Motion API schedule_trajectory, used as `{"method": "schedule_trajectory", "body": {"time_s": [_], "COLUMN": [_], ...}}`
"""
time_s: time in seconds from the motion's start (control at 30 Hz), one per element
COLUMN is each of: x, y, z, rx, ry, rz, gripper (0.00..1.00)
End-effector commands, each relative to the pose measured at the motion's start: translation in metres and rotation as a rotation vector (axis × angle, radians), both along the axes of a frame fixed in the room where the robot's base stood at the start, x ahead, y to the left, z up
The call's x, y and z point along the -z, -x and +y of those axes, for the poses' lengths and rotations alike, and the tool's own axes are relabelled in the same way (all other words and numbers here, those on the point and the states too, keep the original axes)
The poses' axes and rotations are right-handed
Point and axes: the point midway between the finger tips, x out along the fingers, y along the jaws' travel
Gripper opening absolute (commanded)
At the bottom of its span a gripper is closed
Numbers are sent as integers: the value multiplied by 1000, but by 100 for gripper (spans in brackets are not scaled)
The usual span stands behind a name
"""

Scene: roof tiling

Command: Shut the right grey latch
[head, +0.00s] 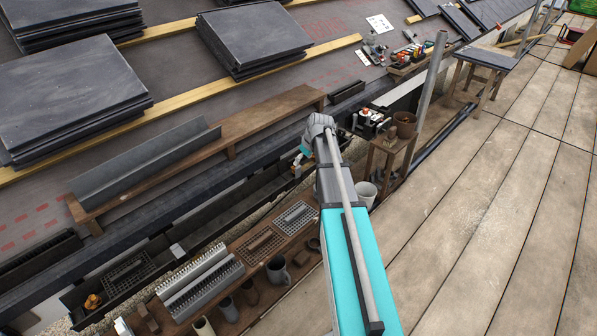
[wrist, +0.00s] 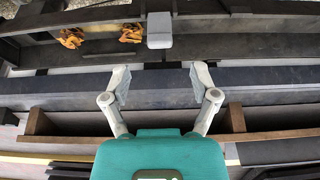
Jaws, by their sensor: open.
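My gripper (wrist: 160,78) is open and empty, with its two pale fingers apart over the dark roof edge in the wrist view. A small light grey block (wrist: 159,30), perhaps a grey latch, sits across the dark gutter beyond the fingertips, apart from them. Whether it stands open or shut is not clear. In the head view my gripper (head: 298,163) is partly hidden behind my arm, above the gutter. Another light grey piece (head: 177,250) sits on the gutter farther left. I cannot tell which piece is the right latch.
Orange clumps (wrist: 70,38) lie in the gutter left of the grey block. A wooden plank (head: 160,155) with a grey channel runs along the roof. A bench with grates (head: 262,244) and pots stands below. A metal pole (head: 428,95) rises to the right.

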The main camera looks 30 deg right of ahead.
Motion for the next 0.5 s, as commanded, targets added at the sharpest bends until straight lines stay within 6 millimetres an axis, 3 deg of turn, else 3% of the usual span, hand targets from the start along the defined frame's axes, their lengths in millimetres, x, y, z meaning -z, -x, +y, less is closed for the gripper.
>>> {"method": "schedule_trajectory", "body": {"time_s": [0.5], "x": [40], "y": [-15], "z": [5], "rx": [0], "ry": [0], "rz": [0], "gripper": [77]}}
